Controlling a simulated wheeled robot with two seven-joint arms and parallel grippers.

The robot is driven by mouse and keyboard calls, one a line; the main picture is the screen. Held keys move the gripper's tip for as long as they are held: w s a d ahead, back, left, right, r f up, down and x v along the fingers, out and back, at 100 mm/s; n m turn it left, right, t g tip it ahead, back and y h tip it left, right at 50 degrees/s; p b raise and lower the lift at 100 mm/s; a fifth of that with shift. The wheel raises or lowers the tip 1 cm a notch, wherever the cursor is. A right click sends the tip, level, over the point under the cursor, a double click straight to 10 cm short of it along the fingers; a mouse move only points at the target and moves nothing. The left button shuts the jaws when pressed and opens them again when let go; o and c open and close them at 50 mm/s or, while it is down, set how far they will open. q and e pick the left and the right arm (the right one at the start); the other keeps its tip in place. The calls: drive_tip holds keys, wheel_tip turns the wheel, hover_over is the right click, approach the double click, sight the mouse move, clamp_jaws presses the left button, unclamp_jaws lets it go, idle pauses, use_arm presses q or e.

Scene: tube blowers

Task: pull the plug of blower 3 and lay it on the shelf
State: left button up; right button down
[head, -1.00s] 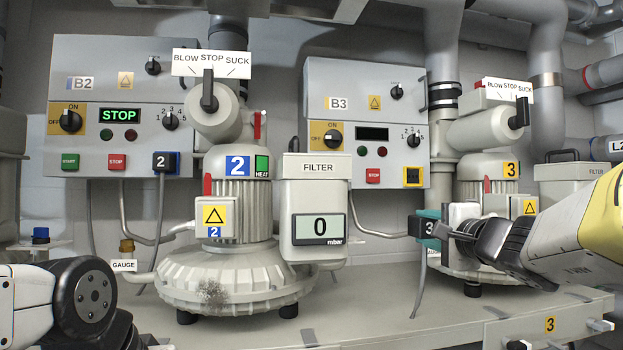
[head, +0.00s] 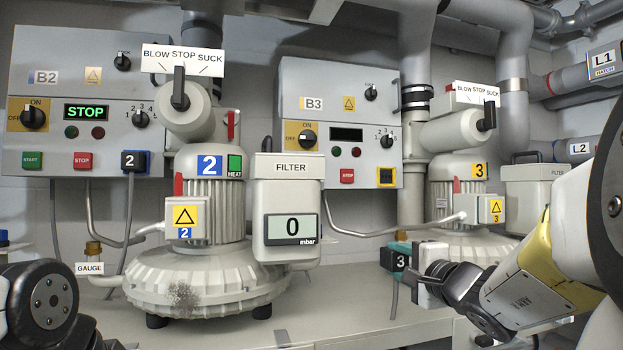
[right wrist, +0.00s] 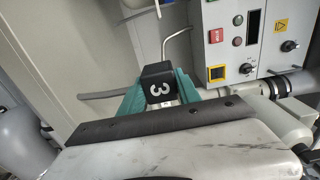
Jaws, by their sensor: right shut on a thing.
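The black plug marked 3 (head: 400,261) is out at the front of blower 3 (head: 465,225). My right gripper (head: 412,255) is shut on it, coming in from the right. In the right wrist view the plug (right wrist: 158,84) sits between the teal fingers (right wrist: 158,100). Its grey cable (head: 394,300) hangs below it. The plug appears to be above the shelf (head: 340,310); I cannot tell the exact gap. The yellow-framed socket (head: 386,177) on box B3 (head: 345,110) is empty. Only part of my left arm shows at the lower left; its gripper is not visible.
A filter housing (head: 285,200) with a gauge reading 0 stands left of the plug. Blower 2 (head: 210,270) is further left, its plug marked 2 (head: 130,161) seated in box B2 (head: 60,115). The shelf is bare between blower 2 and the hanging cable.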

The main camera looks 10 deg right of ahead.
drive_tip(key=shift+f, duration=3.3)
